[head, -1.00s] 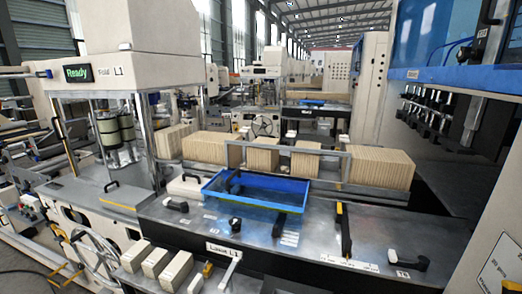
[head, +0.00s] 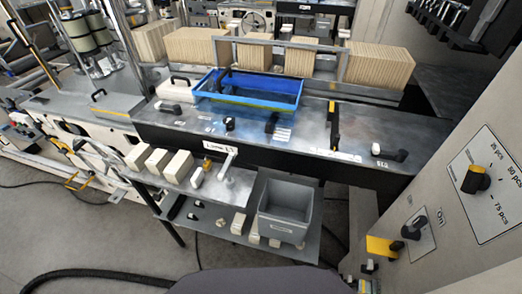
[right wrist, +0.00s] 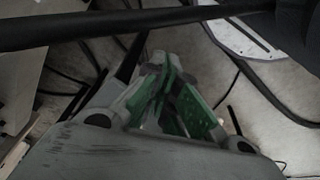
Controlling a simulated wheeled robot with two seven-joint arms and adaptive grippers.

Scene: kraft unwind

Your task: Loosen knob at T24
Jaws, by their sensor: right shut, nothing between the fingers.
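No T24 label can be read in the head view, so I cannot tell which knob is at T24. A small black knob (head: 229,123) stands on the grey metal tabletop (head: 308,142) in front of the blue tray. Black handles with pale ends lie on the same top, a left handle (head: 169,107) and a right handle (head: 390,154). A dark handle (head: 272,122) is by the tray's front. My right gripper (right wrist: 160,72) shows in the right wrist view, green-padded fingers together and empty, over the floor, away from any knob. My left gripper is not in view.
The blue tray (head: 205,101) sits on the tabletop before stacked kraft packs (head: 380,65). A lower shelf holds a grey bin (head: 283,212) and pale blocks (head: 177,166). A cabinet with a selector dial (head: 475,180) stands at right.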

